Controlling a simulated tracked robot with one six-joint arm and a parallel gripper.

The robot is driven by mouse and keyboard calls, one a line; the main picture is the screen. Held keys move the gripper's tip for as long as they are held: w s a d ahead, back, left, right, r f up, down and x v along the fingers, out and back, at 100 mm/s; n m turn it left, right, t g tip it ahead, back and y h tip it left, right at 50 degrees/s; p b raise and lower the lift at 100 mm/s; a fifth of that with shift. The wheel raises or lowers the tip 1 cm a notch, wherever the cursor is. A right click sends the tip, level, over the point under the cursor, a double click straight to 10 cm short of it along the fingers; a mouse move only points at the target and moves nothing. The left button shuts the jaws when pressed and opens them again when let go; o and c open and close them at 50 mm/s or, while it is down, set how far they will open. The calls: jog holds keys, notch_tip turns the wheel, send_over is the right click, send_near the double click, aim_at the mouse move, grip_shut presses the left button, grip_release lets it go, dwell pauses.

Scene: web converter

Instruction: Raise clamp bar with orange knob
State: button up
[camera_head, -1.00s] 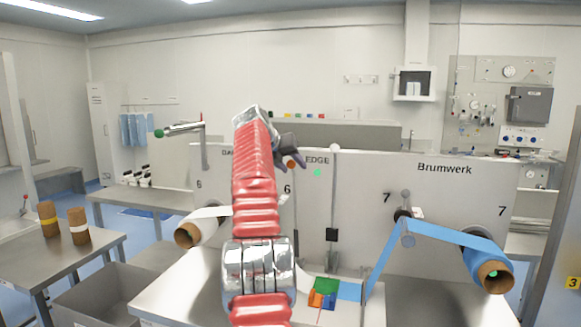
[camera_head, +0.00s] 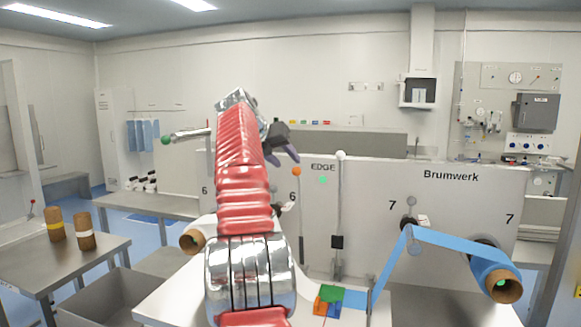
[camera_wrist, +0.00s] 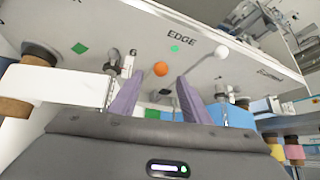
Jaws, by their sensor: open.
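The orange knob (camera_head: 297,171) tops a thin upright bar (camera_head: 300,225) in front of the grey machine panel, left of the EDGE label. My gripper (camera_head: 287,160) is just above and slightly left of the knob in the head view. In the wrist view, the two purple fingers of my gripper (camera_wrist: 159,76) are spread apart and empty. The orange knob (camera_wrist: 160,69) shows between and just beyond their tips. I cannot tell the depth gap exactly. My red arm hides part of the panel left of the bar.
A similar bar with a white knob (camera_head: 340,155) stands close on the right. A blue web runs to a roll (camera_head: 497,280) at the right. A brown core (camera_head: 193,241) sticks out at the left.

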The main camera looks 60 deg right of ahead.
jog(key=v, duration=0.4)
jog(key=shift+a+r, duration=0.1)
jog(key=shift+a, duration=0.05)
jog(key=shift+c, duration=0.3)
